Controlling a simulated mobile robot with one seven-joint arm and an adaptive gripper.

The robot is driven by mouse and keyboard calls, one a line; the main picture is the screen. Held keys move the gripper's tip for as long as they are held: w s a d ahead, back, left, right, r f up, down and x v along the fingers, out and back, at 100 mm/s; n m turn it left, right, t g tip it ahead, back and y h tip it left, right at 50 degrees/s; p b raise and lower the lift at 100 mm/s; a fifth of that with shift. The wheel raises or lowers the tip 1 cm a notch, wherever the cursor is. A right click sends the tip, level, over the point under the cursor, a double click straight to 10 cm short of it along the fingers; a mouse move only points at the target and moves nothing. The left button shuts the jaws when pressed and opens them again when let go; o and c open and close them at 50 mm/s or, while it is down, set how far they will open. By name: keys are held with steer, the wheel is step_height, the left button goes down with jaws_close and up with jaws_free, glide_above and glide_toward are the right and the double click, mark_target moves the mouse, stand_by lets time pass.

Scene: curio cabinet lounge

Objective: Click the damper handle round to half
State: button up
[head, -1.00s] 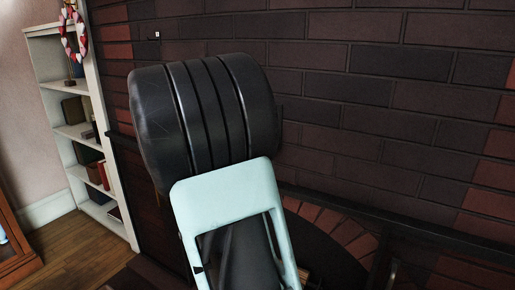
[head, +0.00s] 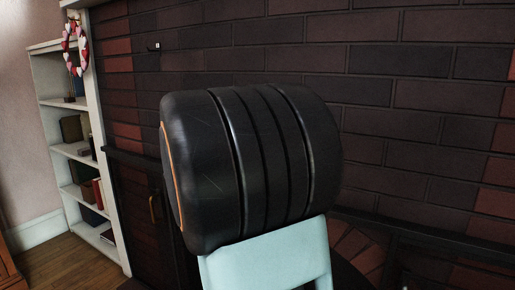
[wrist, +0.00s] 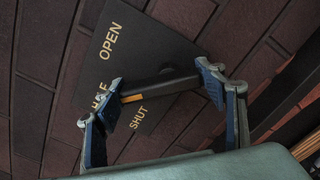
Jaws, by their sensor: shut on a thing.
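In the wrist view, a dark damper plate (wrist: 150,35) on the brick wall carries the gold words OPEN, HALF and SHUT. The HALF label (wrist: 99,97) is partly covered by a finger. The dark damper handle (wrist: 160,87) with an orange-yellow mark lies across the plate, its marked end between HALF and SHUT. My gripper (wrist: 160,80) has blue-padded fingers at both ends of the visible handle and is shut on it. The exact contact is hard to make out. In the head view my arm hides gripper, plate and handle.
In the head view, the dark brick wall (head: 420,80) fills the middle and right. A white bookshelf (head: 65,150) stands at the left, with a heart wreath (head: 75,45) at its top. A small brass handle (head: 152,208) shows left of my arm. A dark ledge (head: 420,235) crosses lower right.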

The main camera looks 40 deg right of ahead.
steer(key=o, duration=1.2)
steer(key=shift+a, duration=0.1)
steer(key=v, duration=1.2)
